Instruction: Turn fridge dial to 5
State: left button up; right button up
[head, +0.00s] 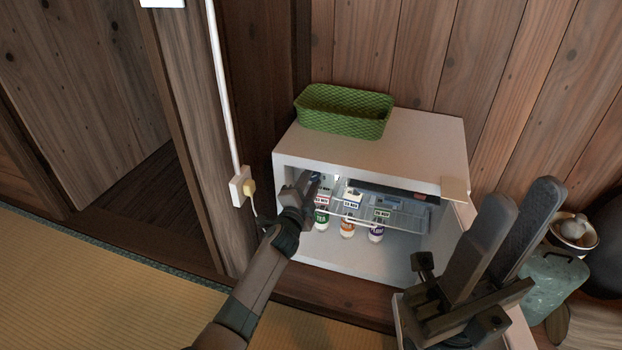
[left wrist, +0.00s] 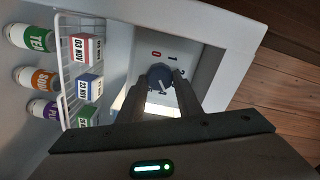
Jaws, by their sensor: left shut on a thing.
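The small white fridge (head: 420,140) stands open against the wooden wall. My left gripper (head: 314,180) reaches into the fridge's upper left. In the left wrist view its two fingers (left wrist: 160,88) are closed on either side of the dial. I cannot tell clearly which number the dial points to. The gripper hides the dial in the head view. My right gripper (head: 522,198) is open and empty at the right, in front of the fridge door.
A wire shelf (head: 410,215) holds several small dated boxes. Labelled bottles (head: 376,232) stand below it. A green basket (head: 345,122) sits on top of the fridge. A plug (head: 248,187) is at the left post. Pots (head: 553,278) stand at the right.

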pick_arm(q)
jog(key=m, duration=0.5)
jog(key=shift+f+m, duration=0.15)
jog(key=shift+m, duration=0.15)
jog(key=m, duration=0.6)
jog(key=shift+f, duration=0.1)
jog(key=shift+m, duration=0.3)
jog(key=o, duration=1)
jog(key=shift+o, duration=0.2)
jog(key=shift+s, duration=0.1)
